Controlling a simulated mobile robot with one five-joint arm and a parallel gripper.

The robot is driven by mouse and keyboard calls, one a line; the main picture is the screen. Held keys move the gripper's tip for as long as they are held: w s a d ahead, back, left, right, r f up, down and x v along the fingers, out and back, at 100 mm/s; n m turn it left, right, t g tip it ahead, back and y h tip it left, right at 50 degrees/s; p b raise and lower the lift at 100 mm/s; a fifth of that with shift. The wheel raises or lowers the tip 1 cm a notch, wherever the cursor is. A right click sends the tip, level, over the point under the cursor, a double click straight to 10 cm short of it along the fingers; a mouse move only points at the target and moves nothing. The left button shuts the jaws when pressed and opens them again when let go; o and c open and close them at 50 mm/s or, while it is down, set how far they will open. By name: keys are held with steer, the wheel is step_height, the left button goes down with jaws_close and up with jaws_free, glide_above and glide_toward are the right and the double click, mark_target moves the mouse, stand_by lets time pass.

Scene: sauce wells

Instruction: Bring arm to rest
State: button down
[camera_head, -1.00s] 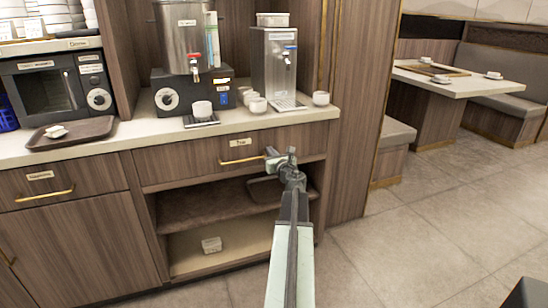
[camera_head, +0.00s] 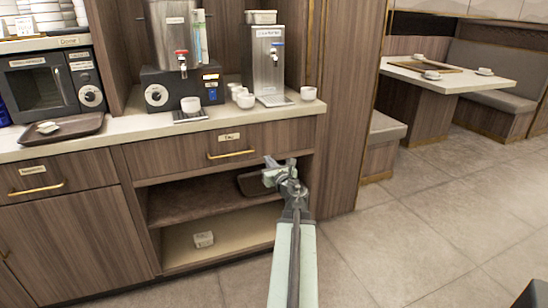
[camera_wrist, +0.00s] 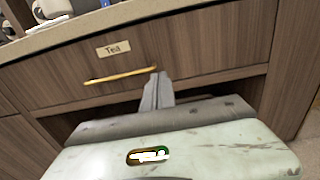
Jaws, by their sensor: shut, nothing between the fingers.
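My gripper (camera_head: 268,168) is at the end of my outstretched arm, in front of the open shelf below the drawer labelled Tea (camera_head: 228,146). Its fingers are shut and empty in the wrist view (camera_wrist: 157,88). The Tea drawer (camera_wrist: 190,55) is closed, and its brass handle (camera_wrist: 120,76) shows just left of and beyond the fingertips. In the head view the gripper is to the right of the handle and a little lower, apart from it as far as I can tell.
The counter (camera_head: 130,130) holds a brown tray (camera_head: 85,127), a microwave (camera_head: 38,88), two metal dispensers and several white cups. Open tiled floor (camera_head: 420,240) stretches right, towards a table (camera_head: 465,78) with benches.

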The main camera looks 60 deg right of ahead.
steer(key=shift+s+a, duration=0.15)
steer(key=shift+s, duration=0.35)
